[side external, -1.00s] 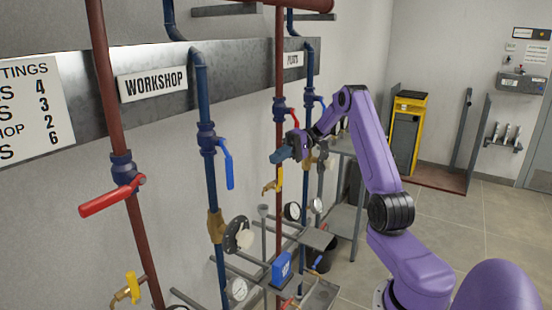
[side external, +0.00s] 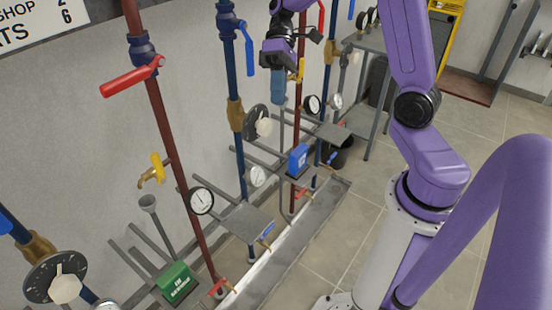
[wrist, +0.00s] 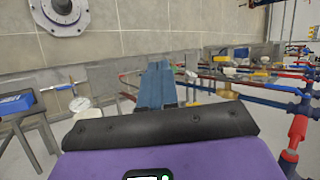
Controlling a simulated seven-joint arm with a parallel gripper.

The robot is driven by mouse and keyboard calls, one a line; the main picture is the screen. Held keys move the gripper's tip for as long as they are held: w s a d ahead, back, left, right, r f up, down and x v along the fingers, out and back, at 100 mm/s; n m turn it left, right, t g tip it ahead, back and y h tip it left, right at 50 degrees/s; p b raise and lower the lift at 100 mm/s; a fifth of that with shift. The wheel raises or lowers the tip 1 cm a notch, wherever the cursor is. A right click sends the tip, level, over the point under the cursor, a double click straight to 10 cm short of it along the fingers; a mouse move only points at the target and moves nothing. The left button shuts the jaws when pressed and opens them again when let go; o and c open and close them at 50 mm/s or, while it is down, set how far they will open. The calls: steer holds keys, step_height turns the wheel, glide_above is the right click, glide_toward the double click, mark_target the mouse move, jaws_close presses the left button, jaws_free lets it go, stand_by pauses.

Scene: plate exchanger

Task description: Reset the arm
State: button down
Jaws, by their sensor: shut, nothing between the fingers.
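My gripper (side external: 278,97) hangs from my purple arm at the upper middle of the side view, its blue fingers pointing down. In the wrist view the two blue fingers (wrist: 158,85) lie together, shut with nothing between them. In the side view the fingers are beside a red-brown pipe and a yellow tap (side external: 297,73); I cannot tell whether they touch either. My arm is bent, with the elbow raised above its grey base column.
Pipes with a red lever (side external: 132,78) and a blue lever (side external: 250,55) run along the wall. Gauges (side external: 201,201), a blue box (side external: 298,159) and a green box (side external: 174,283) sit on racks below. Tiled floor (side external: 340,225) is open between the racks and my base.

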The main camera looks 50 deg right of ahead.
steer(key=s+a+f+n+t+h, duration=0.1)
steer(key=s+n, duration=0.4)
steer(key=s, duration=0.5)
steer(key=s+a+f+n+t+h, duration=0.1)
steer(key=s+a+n+t+h, duration=0.2)
steer(key=s+h, duration=0.3)
steer(key=shift+s+a+f+n+t, duration=0.2)
steer(key=shift+s+n+t, duration=0.5)
steer(key=shift+s, duration=1.4)
